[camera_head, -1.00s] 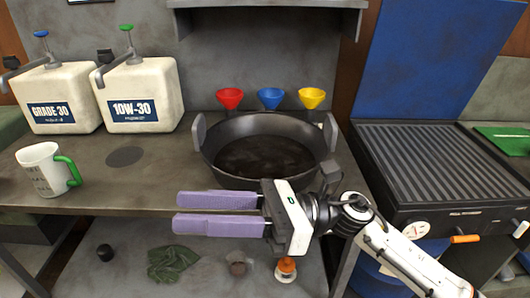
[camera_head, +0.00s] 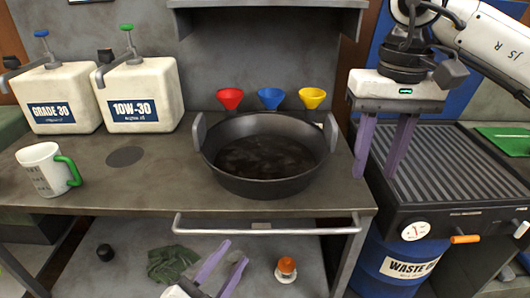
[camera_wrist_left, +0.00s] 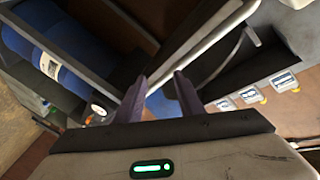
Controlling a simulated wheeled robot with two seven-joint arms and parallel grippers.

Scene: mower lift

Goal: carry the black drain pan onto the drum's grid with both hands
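The black drain pan (camera_head: 265,187) sits on the grey workbench, with upright lugs at its left and right sides and dark liquid inside. The drum's grid (camera_head: 450,160) is a dark ribbed top to the right, above the blue waste-oil drum (camera_head: 385,268). My right gripper (camera_head: 374,177) is open and empty, fingers down, right of the pan near the grid's left edge. My left gripper (camera_head: 233,250) is low in front of the bench, below the pan, fingers apart and empty. The left wrist view shows its two purple fingers (camera_wrist_left: 160,82) with a gap between them.
A metal rail (camera_head: 265,229) runs along the bench front. Two white oil jugs (camera_head: 140,95) and a mug with green handle (camera_head: 45,170) stand left of the pan. Red, blue and yellow funnels (camera_head: 270,97) are behind it. A lower shelf holds a cloth (camera_head: 172,262).

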